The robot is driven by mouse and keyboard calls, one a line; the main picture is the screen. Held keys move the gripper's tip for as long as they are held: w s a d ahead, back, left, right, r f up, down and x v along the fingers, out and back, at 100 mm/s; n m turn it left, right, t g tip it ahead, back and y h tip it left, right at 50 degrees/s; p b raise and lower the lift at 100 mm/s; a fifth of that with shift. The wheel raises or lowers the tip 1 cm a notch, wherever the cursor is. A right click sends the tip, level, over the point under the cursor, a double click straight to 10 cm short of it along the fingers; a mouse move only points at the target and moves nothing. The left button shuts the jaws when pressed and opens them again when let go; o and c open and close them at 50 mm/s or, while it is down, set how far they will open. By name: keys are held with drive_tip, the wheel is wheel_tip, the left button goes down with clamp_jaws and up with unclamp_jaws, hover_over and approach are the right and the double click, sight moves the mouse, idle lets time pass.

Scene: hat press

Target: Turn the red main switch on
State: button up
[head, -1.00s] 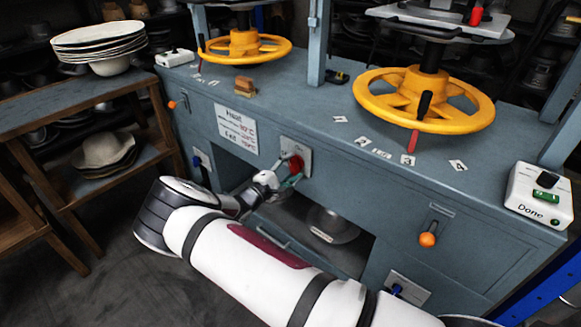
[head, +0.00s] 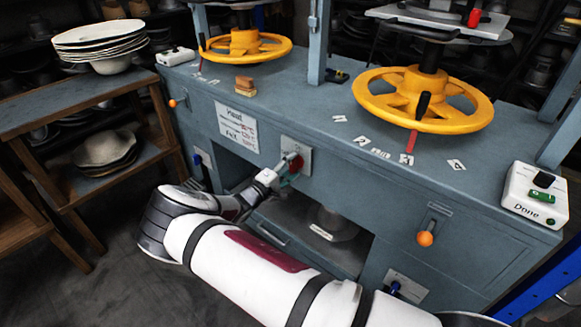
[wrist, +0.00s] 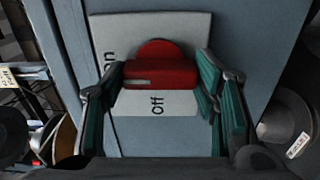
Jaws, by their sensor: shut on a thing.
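The red main switch (head: 296,162) is a red knob on a pale plate (head: 303,147) on the front of the blue-grey press cabinet. In the wrist view the knob's red grip bar (wrist: 165,74) lies crosswise between my two green-padded fingers, with a short white mark near its left end. The plate there (wrist: 185,104) reads "Off" below the bar and a partly hidden "On" at the left. My gripper (head: 286,176) is shut on the knob, one finger at each end of the bar. In the head view the fingers partly cover the knob.
My arm crosses in front of an open bay (head: 345,245) under the switch. Orange-tipped levers (head: 425,239) stick out of the cabinet front. Yellow handwheels (head: 424,99) and a white "Done" box (head: 536,196) are on top. A wooden shelf (head: 75,94) with plates stands at the left.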

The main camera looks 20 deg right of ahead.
drive_tip(key=shift+a, duration=0.1)
drive_tip(key=o, duration=1.2)
drive_tip(key=shift+c, duration=0.2)
drive_tip(key=v, duration=1.2)
